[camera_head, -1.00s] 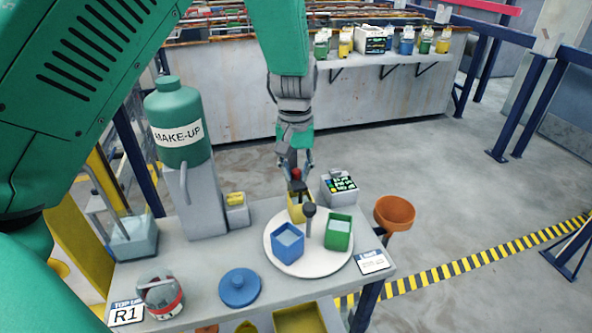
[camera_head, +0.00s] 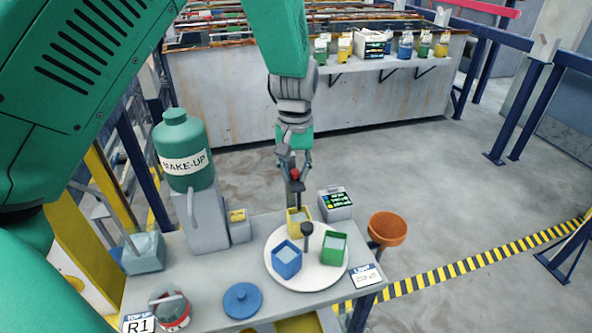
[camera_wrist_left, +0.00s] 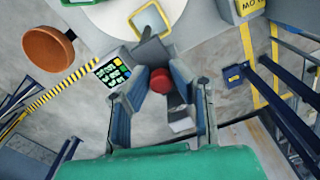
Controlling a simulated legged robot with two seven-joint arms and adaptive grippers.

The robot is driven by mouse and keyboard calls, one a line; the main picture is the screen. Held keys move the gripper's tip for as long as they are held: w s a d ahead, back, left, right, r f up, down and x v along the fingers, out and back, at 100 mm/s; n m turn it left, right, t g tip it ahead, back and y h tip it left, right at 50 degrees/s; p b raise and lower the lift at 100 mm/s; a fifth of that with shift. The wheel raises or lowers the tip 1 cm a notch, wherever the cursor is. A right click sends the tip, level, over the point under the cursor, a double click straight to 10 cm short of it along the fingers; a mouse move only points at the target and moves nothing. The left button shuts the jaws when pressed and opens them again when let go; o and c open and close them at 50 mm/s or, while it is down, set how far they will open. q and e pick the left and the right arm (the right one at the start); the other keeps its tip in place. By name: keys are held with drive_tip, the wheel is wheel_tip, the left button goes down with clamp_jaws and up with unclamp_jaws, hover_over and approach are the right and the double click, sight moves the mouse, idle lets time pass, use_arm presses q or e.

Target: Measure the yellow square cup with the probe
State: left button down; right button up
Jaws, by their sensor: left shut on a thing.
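The yellow square cup (camera_head: 292,229) stands at the back of a round white turntable (camera_head: 318,284). It also shows near the top of the left wrist view (camera_wrist_left: 134,20). My left gripper (camera_head: 294,166) is shut on the dark probe (camera_head: 297,190), which has a red knob (camera_wrist_left: 160,82). The probe points down, with its lower end over or in the yellow cup; I cannot tell whether it is inside. A meter with a lit display (camera_head: 337,203) stands just right of the yellow cup. My right gripper is not in view.
A blue cup (camera_head: 286,262) and a green cup (camera_head: 333,250) share the turntable around a dark centre knob (camera_head: 306,231). The make-up bottle (camera_head: 187,160) stands left, a blue lid (camera_head: 241,300) in front, and an orange bowl (camera_head: 387,229) at the right edge.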

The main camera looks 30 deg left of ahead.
use_arm(q)
drive_tip(key=shift+w+a+r, duration=0.1)
drive_tip(key=shift+w+r, duration=0.15)
drive_tip(key=shift+w, duration=0.05)
drive_tip(key=c, duration=1.6)
unclamp_jaws()
drive_tip(key=shift+o, duration=0.9)
drive_tip(key=shift+s+f, duration=0.1)
wheel_tip(320, 180, up, 12)
drive_tip(key=shift+f, duration=0.1)
